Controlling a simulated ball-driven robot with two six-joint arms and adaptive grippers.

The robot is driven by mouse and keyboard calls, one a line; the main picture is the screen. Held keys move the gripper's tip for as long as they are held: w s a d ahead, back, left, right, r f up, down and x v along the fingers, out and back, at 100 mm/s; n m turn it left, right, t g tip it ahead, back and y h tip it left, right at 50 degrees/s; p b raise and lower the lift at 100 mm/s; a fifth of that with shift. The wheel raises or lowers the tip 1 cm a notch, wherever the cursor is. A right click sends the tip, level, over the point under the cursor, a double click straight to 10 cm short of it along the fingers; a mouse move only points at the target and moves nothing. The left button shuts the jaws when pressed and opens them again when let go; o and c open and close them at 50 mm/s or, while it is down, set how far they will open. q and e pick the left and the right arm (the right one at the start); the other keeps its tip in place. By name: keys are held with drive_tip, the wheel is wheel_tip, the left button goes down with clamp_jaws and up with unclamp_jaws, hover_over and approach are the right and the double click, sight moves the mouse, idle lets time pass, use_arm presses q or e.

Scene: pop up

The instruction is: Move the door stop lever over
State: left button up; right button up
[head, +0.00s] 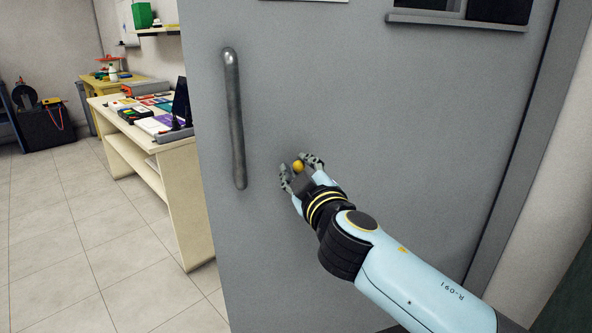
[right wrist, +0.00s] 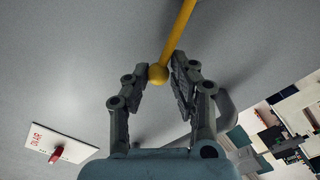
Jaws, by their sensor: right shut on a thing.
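The door stop lever (right wrist: 178,38) is a yellow rod with a round yellow ball at its end, on the grey door in the right wrist view. In the head view only its yellow ball end (head: 298,165) shows clearly; the rod is hidden there. My right gripper (head: 299,170) is at the door, to the right of the long handle. Its fingers are shut on the ball, one on each side, as the right wrist view also shows (right wrist: 160,76). My left gripper is in neither view.
The grey door (head: 390,120) fills the middle, with a vertical metal handle (head: 234,120) and a window at top right. A cluttered workbench (head: 140,140) stands beyond its left edge. Tiled floor (head: 60,240) is clear at left. A white plate with a red part (right wrist: 60,145) shows in the wrist view.

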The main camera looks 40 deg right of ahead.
drive_tip(key=shift+d, duration=0.1)
drive_tip(key=shift+o, duration=0.7)
drive_tip(key=shift+s+d+r, duration=0.1)
drive_tip(key=shift+s+d, duration=0.2)
drive_tip(key=shift+d, duration=0.25)
drive_tip(key=shift+s+d, duration=0.3)
drive_tip(key=shift+d, duration=0.25)
drive_tip(key=o, duration=0.9)
drive_tip(key=shift+d, duration=0.15)
drive_tip(key=shift+o, duration=0.2)
drive_tip(key=v, duration=1.2)
